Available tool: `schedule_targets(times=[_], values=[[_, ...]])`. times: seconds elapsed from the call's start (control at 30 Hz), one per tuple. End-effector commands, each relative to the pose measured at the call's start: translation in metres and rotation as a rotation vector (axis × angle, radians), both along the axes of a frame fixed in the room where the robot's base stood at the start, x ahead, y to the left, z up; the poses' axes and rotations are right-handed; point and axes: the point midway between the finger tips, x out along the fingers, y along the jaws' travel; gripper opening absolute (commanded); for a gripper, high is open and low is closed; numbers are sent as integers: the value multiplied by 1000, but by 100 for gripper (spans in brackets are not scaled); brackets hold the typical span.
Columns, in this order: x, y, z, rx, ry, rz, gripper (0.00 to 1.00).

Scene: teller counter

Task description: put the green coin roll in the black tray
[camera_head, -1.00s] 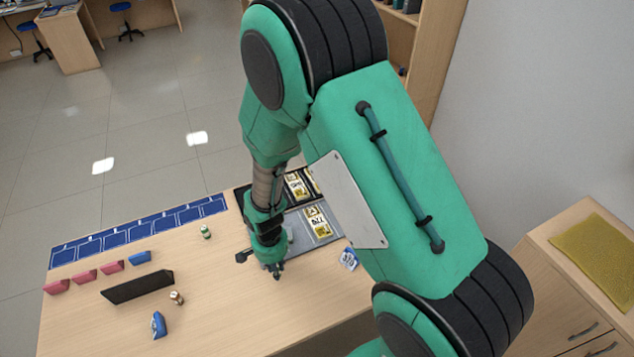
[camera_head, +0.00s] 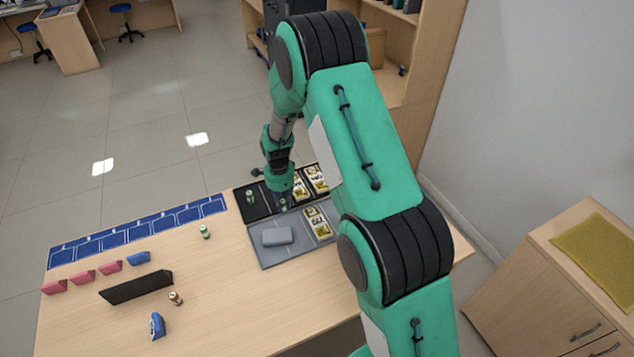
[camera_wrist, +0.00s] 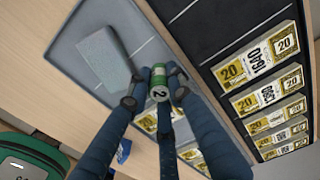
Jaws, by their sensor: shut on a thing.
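My gripper (camera_wrist: 159,88) is shut on a green coin roll (camera_wrist: 160,78), whose end with a "2" faces the wrist camera. In the head view my gripper (camera_head: 283,206) is over the front part of the black tray (camera_head: 250,211), and the held roll cannot be made out there. In the wrist view the roll appears over the far edge of the grey tray, beside the black tray (camera_wrist: 205,18). A small green roll (camera_head: 250,196) shows in the black tray's left part. Another green roll (camera_head: 205,232) stands on the counter to the left.
The grey tray (camera_head: 268,262) holds a grey block (camera_head: 277,236) and banknote bundles (camera_head: 320,224). More bundles (camera_head: 316,179) lie in the black tray's right part. A black bar (camera_head: 136,287), a small brown roll (camera_head: 176,298) and a blue item (camera_head: 157,326) stand on the counter's left.

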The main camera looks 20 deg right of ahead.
Motion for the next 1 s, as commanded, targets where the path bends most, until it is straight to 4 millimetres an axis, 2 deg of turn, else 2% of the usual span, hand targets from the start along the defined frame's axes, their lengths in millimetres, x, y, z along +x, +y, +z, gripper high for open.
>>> schedule_targets(times=[0.1, 0.2, 0.77, 1.0], values=[[14, -11, -1, 0, -2, -46, 0], [18, -16, -1, 0, 1, -68, 0], [25, -18, -1, 0, -1, -78, 0], [50, -19, -5, 0, -1, -77, 0]])
